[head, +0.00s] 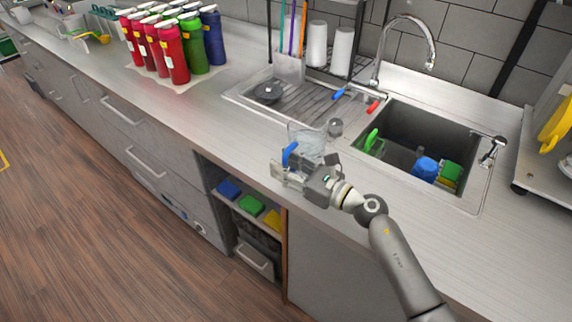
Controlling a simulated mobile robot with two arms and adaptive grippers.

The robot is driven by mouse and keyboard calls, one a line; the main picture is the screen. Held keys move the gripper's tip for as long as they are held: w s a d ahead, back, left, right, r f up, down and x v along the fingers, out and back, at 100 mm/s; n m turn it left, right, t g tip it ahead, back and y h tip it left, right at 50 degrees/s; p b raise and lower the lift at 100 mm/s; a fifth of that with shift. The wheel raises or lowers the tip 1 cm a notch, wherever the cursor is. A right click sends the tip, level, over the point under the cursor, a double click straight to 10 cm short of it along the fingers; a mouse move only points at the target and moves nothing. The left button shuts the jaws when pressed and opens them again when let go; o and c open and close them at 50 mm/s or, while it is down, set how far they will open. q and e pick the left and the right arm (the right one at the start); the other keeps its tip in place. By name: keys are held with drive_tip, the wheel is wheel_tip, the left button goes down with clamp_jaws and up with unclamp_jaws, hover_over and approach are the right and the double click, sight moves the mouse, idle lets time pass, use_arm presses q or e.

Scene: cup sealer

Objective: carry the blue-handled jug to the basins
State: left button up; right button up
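The blue-handled jug (307,138) is clear and stands out faintly near the counter's front edge, left of the sink. Its blue handle (289,154) points toward the front left. My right gripper (284,168) is at the handle, with its fingers around the handle's lower part, and looks shut on it. Whether the jug's bottom touches the counter is hard to tell. The sink basin (400,128) lies to the right and holds a green-handled item (372,140), a blue item (425,168) and a green one (450,174). My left gripper is out of view.
A curved faucet (405,18) and rack (338,70) stand at the back. Red, green and blue bottles (172,52) crowd the left counter. An open shelf (250,205) is below.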

drive_tip(key=shift+r, duration=0.2)
drive_tip(key=b+v, duration=0.1)
drive_tip(key=v, duration=0.4)
drive_tip(key=b+v, duration=0.2)
drive_tip(key=v, duration=0.4)
drive_tip(key=shift+w+f, duration=0.1)
drive_tip(key=shift+f, duration=0.15)
drive_tip(key=shift+s+d+r, duration=0.15)
drive_tip(key=shift+s+d, duration=0.2)
drive_tip(key=shift+d, duration=0.05)
